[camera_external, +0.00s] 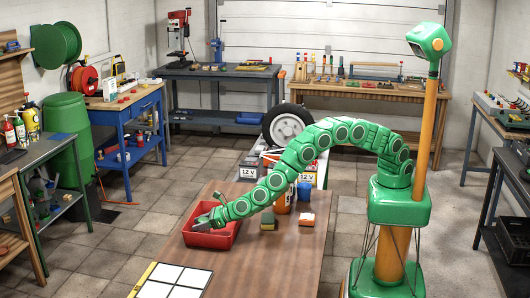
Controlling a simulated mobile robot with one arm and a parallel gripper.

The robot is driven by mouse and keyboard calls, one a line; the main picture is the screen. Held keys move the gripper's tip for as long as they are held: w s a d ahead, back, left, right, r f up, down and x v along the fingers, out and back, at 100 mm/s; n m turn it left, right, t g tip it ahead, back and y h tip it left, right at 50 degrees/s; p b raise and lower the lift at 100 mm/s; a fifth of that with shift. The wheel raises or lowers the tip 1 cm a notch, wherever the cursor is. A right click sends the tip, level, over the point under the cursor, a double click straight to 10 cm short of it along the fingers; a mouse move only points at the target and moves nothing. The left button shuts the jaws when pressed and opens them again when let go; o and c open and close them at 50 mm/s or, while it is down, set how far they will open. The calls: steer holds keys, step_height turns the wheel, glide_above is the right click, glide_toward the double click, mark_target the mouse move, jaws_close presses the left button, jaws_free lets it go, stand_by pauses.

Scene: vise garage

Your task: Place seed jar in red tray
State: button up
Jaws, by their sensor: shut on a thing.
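The red tray (222,241) lies on the brown wooden table, toward its far left corner. My gripper (204,221) is low at the tray, over its inside, with the arm reaching in from the right. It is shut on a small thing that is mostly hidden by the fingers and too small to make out. I cannot clearly pick out the seed jar.
On the wooden table (268,268), a green block (268,221), an orange container (282,203), a blue cup (305,191) and an orange-and-white block (308,219) stand right of the tray. A white grid board (172,284) lies at the front left. The middle front is clear.

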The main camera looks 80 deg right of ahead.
steer(key=shift+f, duration=0.1)
steer(key=o, duration=1)
steer(key=shift+o, duration=0.2)
steer(key=shift+s+r, duration=0.3)
steer(key=shift+s, duration=0.1)
steer(key=v, duration=1.1)
steer(key=shift+d, duration=0.15)
